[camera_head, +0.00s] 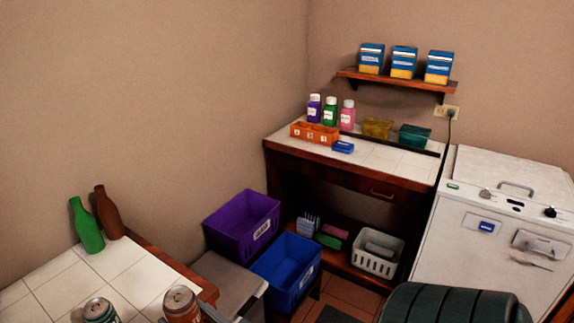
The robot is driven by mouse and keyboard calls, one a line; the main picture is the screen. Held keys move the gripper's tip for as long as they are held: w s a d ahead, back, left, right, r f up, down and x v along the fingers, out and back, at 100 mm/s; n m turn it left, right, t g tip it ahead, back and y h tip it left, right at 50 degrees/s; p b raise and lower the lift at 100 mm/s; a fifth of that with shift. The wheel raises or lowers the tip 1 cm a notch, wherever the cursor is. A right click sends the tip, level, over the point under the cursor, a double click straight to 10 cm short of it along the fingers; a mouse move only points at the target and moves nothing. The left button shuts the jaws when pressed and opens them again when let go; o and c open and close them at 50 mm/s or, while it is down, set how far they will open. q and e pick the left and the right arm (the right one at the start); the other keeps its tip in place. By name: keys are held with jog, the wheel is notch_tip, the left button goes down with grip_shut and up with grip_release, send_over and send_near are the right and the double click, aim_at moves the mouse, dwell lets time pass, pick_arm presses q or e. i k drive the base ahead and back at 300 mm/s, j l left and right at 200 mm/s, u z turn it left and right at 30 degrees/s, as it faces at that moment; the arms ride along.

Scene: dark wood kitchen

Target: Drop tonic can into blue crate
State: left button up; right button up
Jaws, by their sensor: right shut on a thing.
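An orange-brown can (181,305) is at the bottom edge, over the near right part of the white tiled counter. My right gripper (208,312) shows only in part, as grey pieces at the can's right side, and is shut on this can. The can is left of the blue crate and apart from it. A teal can (100,312) stands further left. I cannot read either can's label. My left gripper is not in view.
A purple crate (240,228) stands behind and left of the blue crate. A green bottle (86,226) and a brown bottle (108,214) stand on the tiled counter (135,272). A white basket (376,264) is right of the blue crate. A grey surface (226,272) lies between counter and crate.

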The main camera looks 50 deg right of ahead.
aim_at(289, 282)
jog(key=i+l, duration=0.1)
jog(key=l, duration=0.55)
jog(key=i+l, duration=0.1)
jog(key=l, duration=0.55)
jog(key=i+l, duration=0.1)
jog(key=l, duration=1.2)
jog(key=i+u, duration=0.05)
jog(key=i, duration=0.05)
